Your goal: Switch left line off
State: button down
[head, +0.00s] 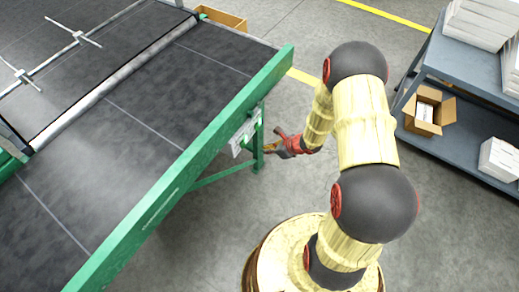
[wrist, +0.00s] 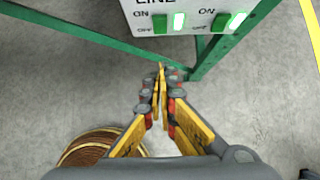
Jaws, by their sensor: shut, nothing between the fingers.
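The white control panel (wrist: 190,8) is at the top of the wrist view, cut off by the frame edge, with "LINE" and two ON/OFF labels. A left green switch (wrist: 160,24) and a right green switch (wrist: 219,23) sit on it, each with a bright lit part on its right side. In the head view the panel (head: 244,136) hangs on the side of the green machine frame, seen edge-on. My gripper (wrist: 160,72) is shut and empty, its tips below the left switch in the picture and apart from it. In the head view my gripper (head: 268,146) is just right of the panel.
A green frame leg (wrist: 209,55) and brace run close beside my fingertips. The dark conveyor (head: 140,110) with its green side rail (head: 190,165) fills the left. A grey shelf cart (head: 460,75) with boxes stands at the right. Open floor lies between.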

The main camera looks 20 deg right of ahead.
aim_at(243, 144)
jog(key=r+b+x, duration=0.1)
jog(key=x, duration=0.5)
jog(key=w+a+b+x, duration=0.1)
jog(key=b+x, duration=0.1)
jog(key=x, duration=0.3)
jog(key=shift+w+a, duration=0.4)
jog(key=shift+w, duration=0.15)
jog(key=shift+w+b, duration=0.1)
jog(key=shift+b, duration=0.2)
jog(key=shift+w+a+f+b, duration=0.15)
jog(key=shift+b, duration=0.2)
